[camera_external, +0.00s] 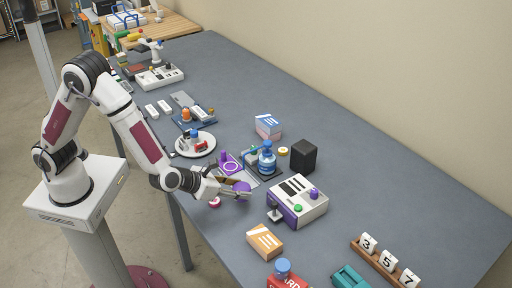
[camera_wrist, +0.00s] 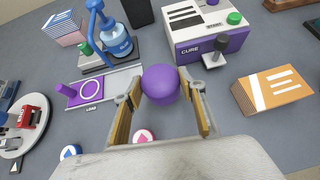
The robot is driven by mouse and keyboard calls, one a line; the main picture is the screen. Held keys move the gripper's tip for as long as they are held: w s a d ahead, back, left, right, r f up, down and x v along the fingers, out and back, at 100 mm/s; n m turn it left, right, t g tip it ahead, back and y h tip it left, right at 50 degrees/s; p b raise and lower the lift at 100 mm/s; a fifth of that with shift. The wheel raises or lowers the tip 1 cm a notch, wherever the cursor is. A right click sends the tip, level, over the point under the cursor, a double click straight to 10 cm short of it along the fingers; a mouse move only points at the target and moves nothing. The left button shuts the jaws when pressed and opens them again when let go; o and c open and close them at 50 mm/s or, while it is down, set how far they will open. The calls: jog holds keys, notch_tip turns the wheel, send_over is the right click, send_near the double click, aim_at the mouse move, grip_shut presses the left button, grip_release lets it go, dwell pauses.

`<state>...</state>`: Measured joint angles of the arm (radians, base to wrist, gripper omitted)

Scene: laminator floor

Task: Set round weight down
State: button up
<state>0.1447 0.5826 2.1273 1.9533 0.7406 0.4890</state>
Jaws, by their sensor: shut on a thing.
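A purple round weight (camera_wrist: 160,84) is between the fingers of my gripper (camera_wrist: 163,100) in the wrist view. My gripper is shut on it. In the external view the purple weight (camera_external: 242,187) shows at the tip of my gripper (camera_external: 236,190), over the table near its left edge. I cannot tell whether the weight touches the table.
A purple and white CURE machine (camera_external: 297,201) with a lever stands to the right. A blue press (camera_external: 267,160) and a black box (camera_external: 303,156) stand behind. An orange box (camera_external: 265,241) lies nearer the camera. A pink button (camera_wrist: 144,136) and a blue button (camera_wrist: 70,152) lie near my fingers.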

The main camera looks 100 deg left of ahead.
jog(key=shift+f, duration=0.1)
jog(key=shift+f, duration=1.75)
jog(key=shift+f, duration=0.1)
jog(key=o, duration=1.4)
jog(key=shift+s+d+r, duration=0.35)
jog(key=shift+d+r, duration=0.05)
jog(key=shift+r, duration=0.05)
jog(key=v, duration=1)
jog(key=shift+s+r, duration=0.25)
jog(key=shift+s, duration=0.05)
jog(key=shift+d, duration=0.1)
